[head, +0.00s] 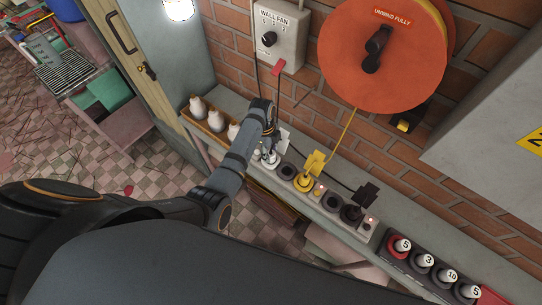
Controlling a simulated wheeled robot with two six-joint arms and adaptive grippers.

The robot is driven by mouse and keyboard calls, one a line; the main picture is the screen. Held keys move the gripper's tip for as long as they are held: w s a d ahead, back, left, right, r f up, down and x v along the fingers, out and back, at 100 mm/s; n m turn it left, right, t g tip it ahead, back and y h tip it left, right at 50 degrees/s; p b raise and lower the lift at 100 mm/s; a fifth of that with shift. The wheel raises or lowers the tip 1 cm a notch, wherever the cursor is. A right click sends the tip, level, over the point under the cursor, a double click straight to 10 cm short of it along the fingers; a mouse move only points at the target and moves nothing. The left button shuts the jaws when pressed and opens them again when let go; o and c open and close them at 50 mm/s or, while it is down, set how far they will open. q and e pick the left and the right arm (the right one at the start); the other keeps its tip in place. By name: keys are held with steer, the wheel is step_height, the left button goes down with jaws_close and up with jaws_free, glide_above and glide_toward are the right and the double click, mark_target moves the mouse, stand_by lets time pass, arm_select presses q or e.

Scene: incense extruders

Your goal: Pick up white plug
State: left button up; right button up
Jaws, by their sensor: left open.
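The white plug (271,159) sits at the left end of a grey power strip (331,202) on the narrow shelf, with a pale tag (283,141) beside it. My left gripper (267,148) is right above and around the plug, pointing down, with its jaws open. It hides part of the plug, and I cannot tell whether the fingers touch it. My right gripper is out of view.
A yellow plug (303,182) and a black plug (351,213) stand in the same strip. White bottles (199,108) stand in a tray at left. Numbered knobs (422,260) are at right. An orange cable reel (387,50) and a wall fan switch (280,35) hang on the brick wall behind.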

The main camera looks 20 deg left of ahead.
mark_target(271, 153)
arm_select(q)
step_height(271, 153, down, 3)
steer(key=shift+w+d+f, duration=0.1)
steer(key=shift+f, duration=0.1)
steer(key=c, duration=0.9)
steer(key=shift+r, duration=0.15)
